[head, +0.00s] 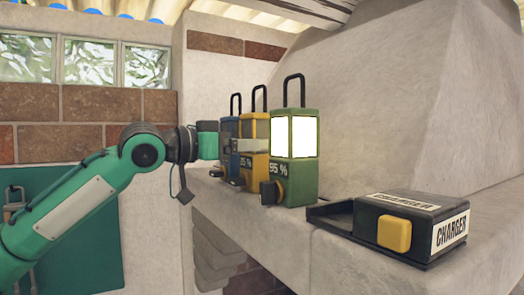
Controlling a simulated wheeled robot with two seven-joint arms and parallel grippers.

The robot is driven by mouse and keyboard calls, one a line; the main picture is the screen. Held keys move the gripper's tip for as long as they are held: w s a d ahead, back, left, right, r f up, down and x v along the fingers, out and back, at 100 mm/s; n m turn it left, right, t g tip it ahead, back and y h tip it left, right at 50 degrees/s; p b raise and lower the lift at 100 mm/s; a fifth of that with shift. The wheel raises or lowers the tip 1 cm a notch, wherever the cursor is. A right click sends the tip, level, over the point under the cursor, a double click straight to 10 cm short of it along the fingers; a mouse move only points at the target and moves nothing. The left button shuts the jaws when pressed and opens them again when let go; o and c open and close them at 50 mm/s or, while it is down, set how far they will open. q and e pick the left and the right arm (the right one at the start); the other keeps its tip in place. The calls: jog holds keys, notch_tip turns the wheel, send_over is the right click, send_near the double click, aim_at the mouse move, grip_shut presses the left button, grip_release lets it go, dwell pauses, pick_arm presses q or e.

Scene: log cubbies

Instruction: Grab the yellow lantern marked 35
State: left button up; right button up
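The yellow lantern (262,130) stands upright on the pale ledge, between a blue lantern behind it and a green lantern in front. Its label reads about "35 %", with the first digit partly hidden. It has a black loop handle on top. My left gripper (240,146) reaches in from the left at the height of the lanterns. A grey part at its end overlaps the yellow lantern's body in the picture. I cannot tell whether it touches the lantern or whether the fingers are open or shut. My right gripper is not in view.
The green lantern (293,183), marked 95 %, is lit and stands close to the yellow one. The blue lantern (229,127) is partly hidden. A black charger (400,203) with a yellow button lies on the ledge (360,262) at the right. A sloping plaster wall rises behind.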

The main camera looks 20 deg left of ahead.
pick_arm(q)
jog(key=p+x, duration=0.1)
jog(key=x, duration=0.2)
jog(key=p+x, duration=0.1)
jog(key=x, duration=0.1)
jog(key=shift+w+r+p, duration=0.15)
jog(key=shift+r+p, duration=0.2)
jog(key=shift+r, duration=0.05)
jog(key=shift+a, duration=0.1)
jog(key=shift+c, duration=0.9)
jog(key=c, duration=1.4)
jog(key=shift+r, duration=0.1)
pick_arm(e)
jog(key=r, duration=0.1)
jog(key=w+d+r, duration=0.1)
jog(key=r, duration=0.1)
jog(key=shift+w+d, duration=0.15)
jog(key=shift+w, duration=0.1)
